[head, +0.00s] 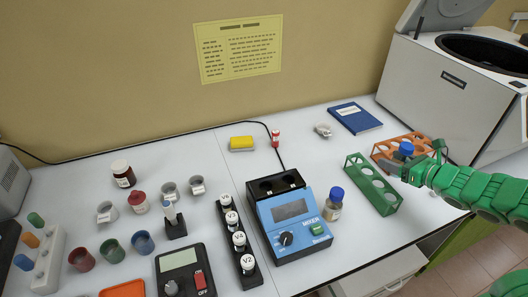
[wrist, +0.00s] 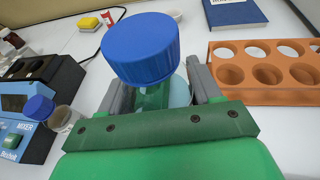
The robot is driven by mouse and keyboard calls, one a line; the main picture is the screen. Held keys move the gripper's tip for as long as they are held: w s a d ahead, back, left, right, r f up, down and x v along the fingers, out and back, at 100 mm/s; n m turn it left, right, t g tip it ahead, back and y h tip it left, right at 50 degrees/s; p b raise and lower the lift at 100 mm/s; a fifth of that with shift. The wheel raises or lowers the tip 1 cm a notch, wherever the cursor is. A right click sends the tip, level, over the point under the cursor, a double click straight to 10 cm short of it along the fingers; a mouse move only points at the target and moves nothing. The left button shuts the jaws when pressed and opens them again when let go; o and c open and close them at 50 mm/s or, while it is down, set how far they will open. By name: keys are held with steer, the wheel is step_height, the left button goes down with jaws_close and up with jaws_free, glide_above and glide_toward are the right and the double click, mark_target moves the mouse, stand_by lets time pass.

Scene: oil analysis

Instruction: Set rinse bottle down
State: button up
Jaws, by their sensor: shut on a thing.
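My gripper (head: 408,167) is at the right of the table in the head view and is shut on a blue-capped bottle, which I take as the rinse bottle. The bottle looks roughly upright. Its base is hidden, so I cannot tell whether it touches the table.
The blue mixer (head: 292,225) and a second blue-capped bottle (head: 334,207) with amber liquid stand left of the green rack. The orange rack also shows at the right of the wrist view (wrist: 262,94). A blue book (head: 354,118) and the white centrifuge (head: 450,85) are behind.

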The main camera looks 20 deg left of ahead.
steer(key=s+a+r+n+g+y, duration=0.1)
steer(key=s+a+n+g, duration=0.15)
steer(key=a, duration=1.15)
steer(key=s+a+n+g+y, duration=0.1)
steer(key=a+n+g, duration=0.15)
steer(key=a, duration=1.15)
steer(key=s+a+r+n+g, duration=0.1)
steer(key=s+a+n+g, duration=0.1)
steer(key=s+a, duration=0.55)
steer(key=s+a+n+g, duration=0.1)
steer(key=s+a+g, duration=0.25)
steer(key=a, duration=0.65)
steer(key=s+a+r+n+g, duration=0.1)
steer(key=s+a+n+g, duration=0.1)
steer(key=s+a, duration=0.55)
glide_above(191, 158)
steer(key=shift+t, duration=0.25)
steer(key=f, duration=0.5)
steer(key=d+f, duration=0.1)
steer(key=f, duration=0.2)
steer(key=shift+s+f, duration=0.15)
steer(key=shift+s, duration=0.2)
steer(key=shift+w+a+f, duration=0.3)
steer(key=shift+a+f, duration=0.1)
steer(key=shift+f, duration=0.05)
steer(key=shift+w+a+f, duration=0.1)
steer(key=shift+a+f, duration=0.1)
steer(key=shift+f, duration=1.55)
